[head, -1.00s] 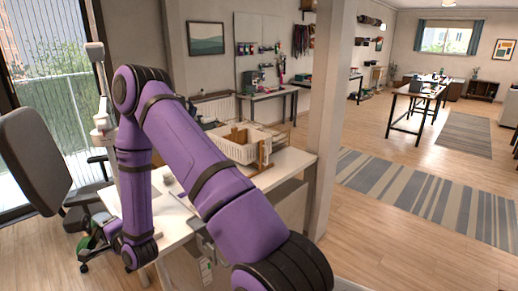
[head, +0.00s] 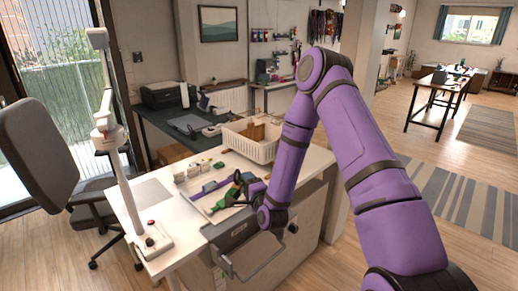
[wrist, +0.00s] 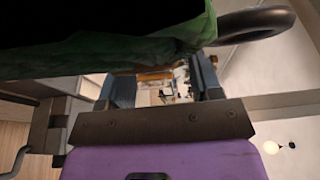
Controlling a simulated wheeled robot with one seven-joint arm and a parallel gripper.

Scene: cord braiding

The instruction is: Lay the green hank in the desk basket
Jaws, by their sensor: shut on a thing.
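The green hank (head: 230,194) shows in the head view over the near part of the desk, in front of the desk basket. It has dark parts beside the green. My gripper (wrist: 160,72) is shut on the hank, which fills the top of the wrist view as a dark green mass (wrist: 130,50). A black loop sticks out at its right. The arm hides part of my gripper in the head view. The white desk basket (head: 238,146) stands on the far right part of the desk, with brown things inside. The hank is outside the basket.
The white desk (head: 180,243) holds a tall white lamp (head: 119,175) at its left, and several small items near a flat tray (head: 203,201). A grey chair (head: 38,150) stands left. A dark table with a printer (head: 163,94) is behind. A pillar rises right of the desk.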

